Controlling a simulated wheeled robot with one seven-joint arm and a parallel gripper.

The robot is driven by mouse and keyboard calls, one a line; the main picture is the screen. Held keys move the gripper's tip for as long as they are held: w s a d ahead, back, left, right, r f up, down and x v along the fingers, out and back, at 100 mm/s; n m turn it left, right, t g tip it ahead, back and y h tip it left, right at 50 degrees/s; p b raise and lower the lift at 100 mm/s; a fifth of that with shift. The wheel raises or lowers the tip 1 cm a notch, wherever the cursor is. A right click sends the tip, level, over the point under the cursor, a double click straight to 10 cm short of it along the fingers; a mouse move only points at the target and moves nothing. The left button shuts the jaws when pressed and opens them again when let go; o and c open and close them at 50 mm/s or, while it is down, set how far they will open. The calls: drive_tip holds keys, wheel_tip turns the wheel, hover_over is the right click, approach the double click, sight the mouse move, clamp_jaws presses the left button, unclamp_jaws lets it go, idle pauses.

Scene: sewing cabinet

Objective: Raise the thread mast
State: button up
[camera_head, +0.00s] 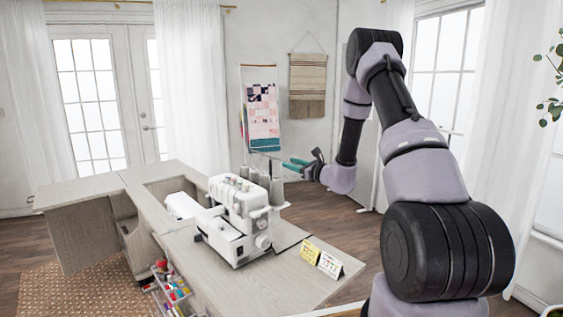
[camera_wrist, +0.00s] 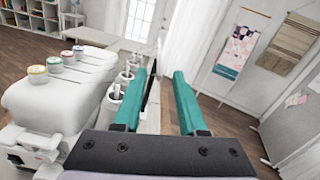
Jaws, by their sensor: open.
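The white sewing machine (camera_head: 236,213) stands on the cabinet top, with grey thread cones (camera_head: 277,191) at its back right. A thin dark upright rod (camera_head: 270,168), which looks like the thread mast, rises among the cones. In the wrist view a slim dark rod (camera_wrist: 151,88) shows between my fingers, closer to the left one; whether it touches is unclear. My gripper (camera_head: 287,164) has teal fingers, is open and empty, and points left at about the rod's height. The wrist view shows both fingers (camera_wrist: 160,73) apart. The rod's lower end is hidden.
Several coloured dials (camera_wrist: 54,64) line the machine top, left of my fingers. Yellow (camera_head: 309,252) and white (camera_head: 330,265) cards stand on the cabinet top (camera_head: 270,291). Wall hangings (camera_head: 262,115) are behind. The air right of the machine looks clear.

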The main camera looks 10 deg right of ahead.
sight(282, 160)
drive_tip(key=x, duration=0.6)
clamp_jaws()
idle(1.3)
